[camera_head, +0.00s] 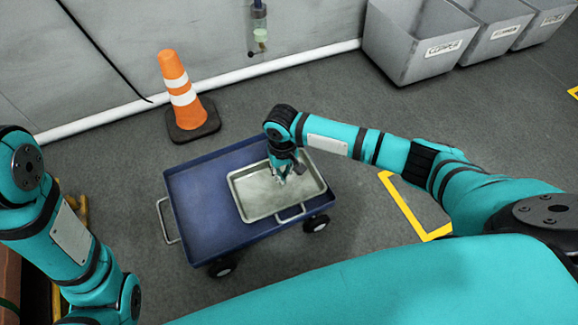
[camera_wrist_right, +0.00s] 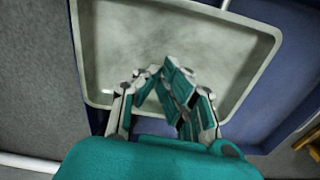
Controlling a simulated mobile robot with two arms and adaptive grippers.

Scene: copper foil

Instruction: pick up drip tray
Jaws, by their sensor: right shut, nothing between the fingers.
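The drip tray (camera_head: 257,205) is a shallow, pale metal rectangle with a raised rim. It lies on the right part of the blue cart (camera_head: 198,212). The drip tray (camera_wrist_right: 110,45) also fills much of the right wrist view. My right gripper (camera_head: 282,178) is over the tray's interior, with its fingers shut and nothing between them. In the right wrist view the right gripper (camera_wrist_right: 165,75) has its fingertips together over the tray floor. I cannot tell if they touch it. My left arm is at the left, but its gripper is out of view.
The blue cart has black wheels and metal handles. An orange traffic cone (camera_head: 174,72) stands behind it near the wall. Grey bins (camera_head: 415,45) line the wall at the upper right. Yellow floor marking (camera_head: 405,212) lies right of the cart.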

